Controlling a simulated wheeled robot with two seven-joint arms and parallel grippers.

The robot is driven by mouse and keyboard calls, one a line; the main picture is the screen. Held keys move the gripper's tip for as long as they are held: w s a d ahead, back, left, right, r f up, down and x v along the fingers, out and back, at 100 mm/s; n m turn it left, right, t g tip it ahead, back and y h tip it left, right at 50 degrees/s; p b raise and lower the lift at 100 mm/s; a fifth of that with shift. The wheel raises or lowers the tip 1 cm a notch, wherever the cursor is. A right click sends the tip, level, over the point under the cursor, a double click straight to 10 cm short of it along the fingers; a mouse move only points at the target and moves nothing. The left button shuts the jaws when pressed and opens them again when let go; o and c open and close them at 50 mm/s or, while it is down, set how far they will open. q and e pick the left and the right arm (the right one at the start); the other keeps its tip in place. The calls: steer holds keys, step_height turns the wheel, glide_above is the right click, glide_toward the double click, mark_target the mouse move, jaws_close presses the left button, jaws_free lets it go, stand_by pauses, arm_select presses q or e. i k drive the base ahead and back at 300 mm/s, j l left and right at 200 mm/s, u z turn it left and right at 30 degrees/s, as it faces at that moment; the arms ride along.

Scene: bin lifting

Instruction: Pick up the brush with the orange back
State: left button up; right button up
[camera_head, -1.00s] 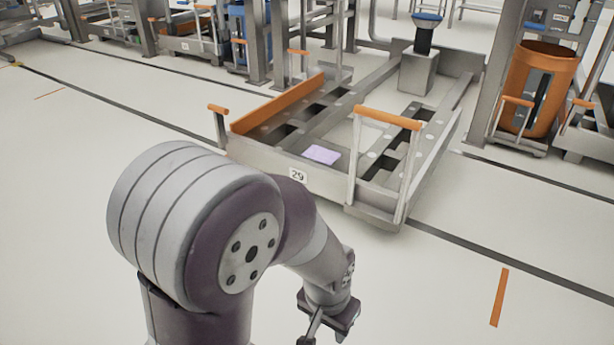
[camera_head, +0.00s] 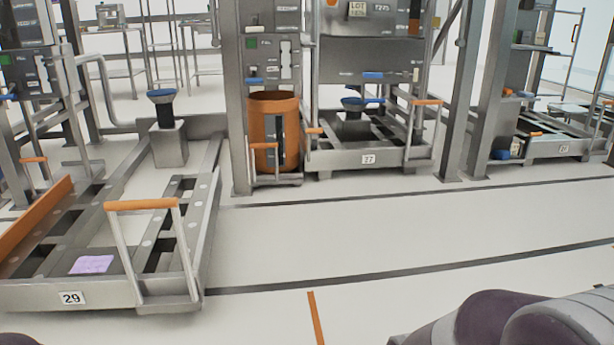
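I cannot make out a brush with an orange back for certain in the head view. A small orange item (camera_head: 535,133) lies on the cart at the far right, too small to identify. Neither of my grippers is in view. Part of one of my arms, grey and dark purple, fills the bottom right corner, and a dark sliver of my body shows at the bottom left.
Cart 29 (camera_head: 115,293), with an orange handle and a lilac cloth (camera_head: 91,264) on it, stands at the left. An orange barrel (camera_head: 262,110), cart 27 (camera_head: 335,160) and steel posts stand farther back. The pale floor (camera_head: 420,235) in the middle is clear.

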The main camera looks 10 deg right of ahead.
mark_target(507, 93)
steer(key=z, duration=1.3)
